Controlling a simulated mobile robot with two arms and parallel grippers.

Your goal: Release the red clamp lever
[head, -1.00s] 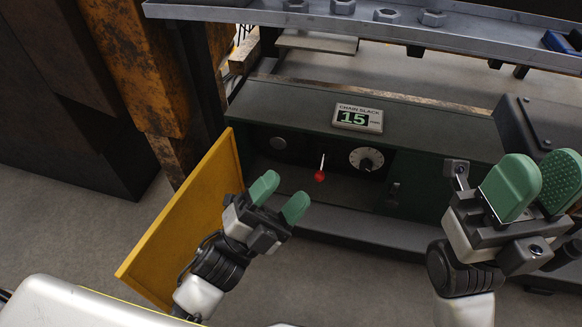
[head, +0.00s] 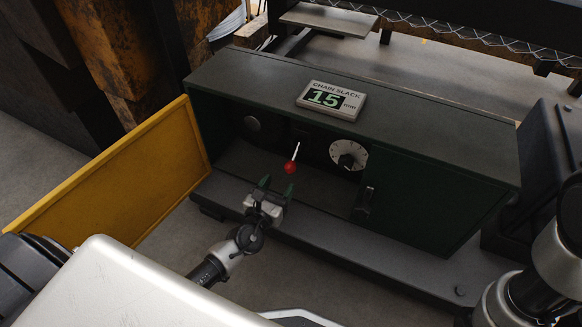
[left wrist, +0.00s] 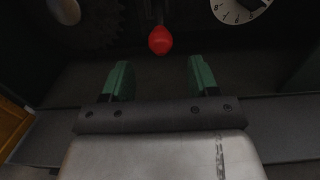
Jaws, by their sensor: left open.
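The red clamp lever (head: 291,166) is a pale rod with a red ball at its lower end, inside the open green cabinet (head: 240,77). In the left wrist view its red ball (left wrist: 161,40) hangs ahead of my fingertips, midway between them. My left gripper (head: 275,187) is open and empty at the cabinet's opening, just below the ball and apart from it. Its two green fingers also show in the left wrist view (left wrist: 159,77). My right gripper is out of view; only part of my right arm shows at the lower right of the head view.
A yellow door (head: 118,180) stands open at the cabinet's left. A white dial (head: 349,154) with a black knob sits right of the lever. A display (head: 330,99) on top reads "CHAIN SLACK 15 mm". A dark box (head: 556,165) stands at the right.

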